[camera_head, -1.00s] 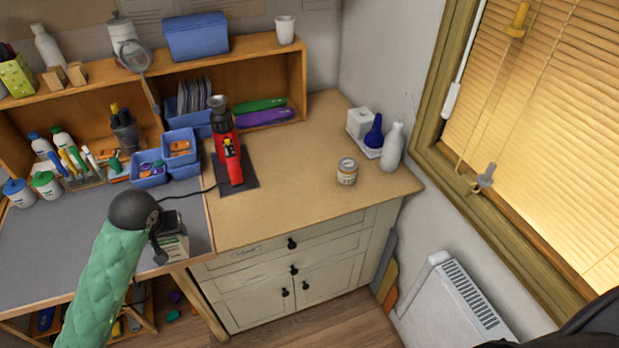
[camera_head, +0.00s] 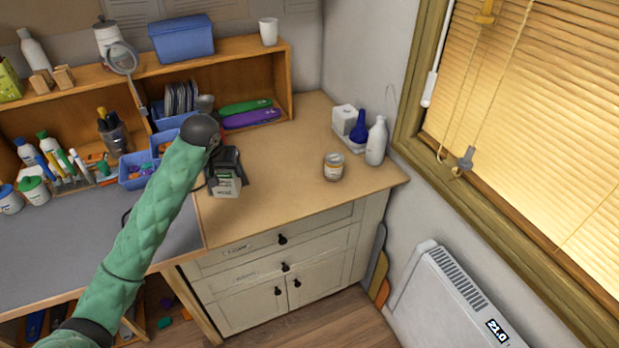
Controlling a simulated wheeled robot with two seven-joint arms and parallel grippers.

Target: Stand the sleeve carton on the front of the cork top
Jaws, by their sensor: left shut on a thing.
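My left gripper (camera_head: 228,170), at the end of the green padded arm, is shut on the sleeve carton (camera_head: 227,187), a small pale box with a green band and dark lettering. The carton is upright at the left part of the cork top (camera_head: 275,185), the tan surface of the drawer cabinet. I cannot tell whether its base touches the cork. The gripper and arm hide the red heat tool that stood behind. My right gripper is not in view.
A labelled jar (camera_head: 333,167) stands on the cork top's right half. Behind it are a white bottle (camera_head: 376,141) and a blue bulb (camera_head: 358,127). Blue bins (camera_head: 136,171) stand on the grey bench at left. The cork's front middle is clear.

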